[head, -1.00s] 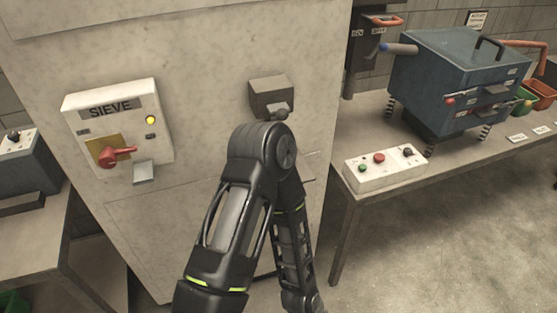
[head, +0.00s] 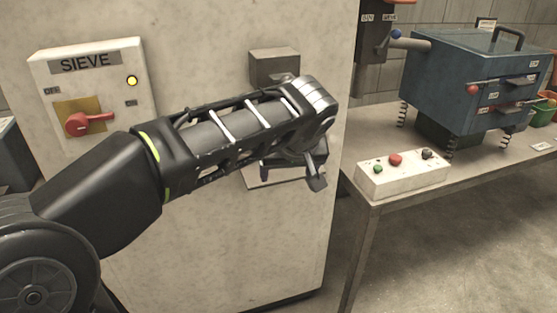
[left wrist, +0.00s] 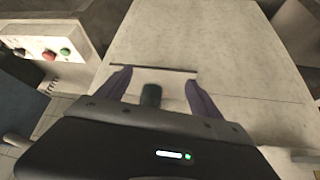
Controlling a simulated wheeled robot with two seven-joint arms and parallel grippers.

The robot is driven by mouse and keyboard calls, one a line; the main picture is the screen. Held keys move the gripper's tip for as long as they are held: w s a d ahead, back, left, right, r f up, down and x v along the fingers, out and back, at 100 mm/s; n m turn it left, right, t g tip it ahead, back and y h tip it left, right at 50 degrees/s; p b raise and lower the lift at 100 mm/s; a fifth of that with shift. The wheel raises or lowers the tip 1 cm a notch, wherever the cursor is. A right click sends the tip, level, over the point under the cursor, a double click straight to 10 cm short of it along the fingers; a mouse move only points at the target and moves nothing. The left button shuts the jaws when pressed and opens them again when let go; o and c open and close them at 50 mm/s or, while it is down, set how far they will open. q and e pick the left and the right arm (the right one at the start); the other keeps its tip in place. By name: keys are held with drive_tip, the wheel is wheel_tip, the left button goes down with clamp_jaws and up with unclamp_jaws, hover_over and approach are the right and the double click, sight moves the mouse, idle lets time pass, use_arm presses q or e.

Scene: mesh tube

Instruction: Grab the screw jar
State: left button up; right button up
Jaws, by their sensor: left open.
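My left gripper (head: 298,172) is in front of the pale cabinet (head: 215,230), below the grey box on its face. In the left wrist view it is open (left wrist: 157,78), its two fingers apart. A short dark greenish cylinder (left wrist: 151,95) shows between the fingers, close to the palm. I cannot tell whether it is the screw jar or part of the gripper. No screw jar can be made out clearly in the head view, where my arm and hand cover part of the cabinet front. My right gripper is in neither view.
A grey box (head: 274,66) juts from the cabinet. A SIEVE switch panel (head: 92,92) with a red handle and lit yellow lamp is at the left. At the right, a table (head: 385,208) bears a button box (head: 403,172) and a blue machine (head: 465,85) on springs.

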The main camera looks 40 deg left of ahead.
use_arm(q)
drive_tip(key=w+a+p, duration=0.2)
drive_tip(key=w+a, duration=0.5)
drive_tip(key=w, duration=0.1)
drive_tip(key=shift+a, duration=0.3)
drive_tip(key=shift+w+a, duration=0.15)
drive_tip(key=x, duration=0.5)
drive_tip(key=shift+w+a+f, duration=0.1)
drive_tip(key=shift+w+a, duration=0.1)
drive_tip(key=shift+c, duration=0.5)
clamp_jaws()
idle(0.6)
drive_tip(key=shift+r, duration=0.3)
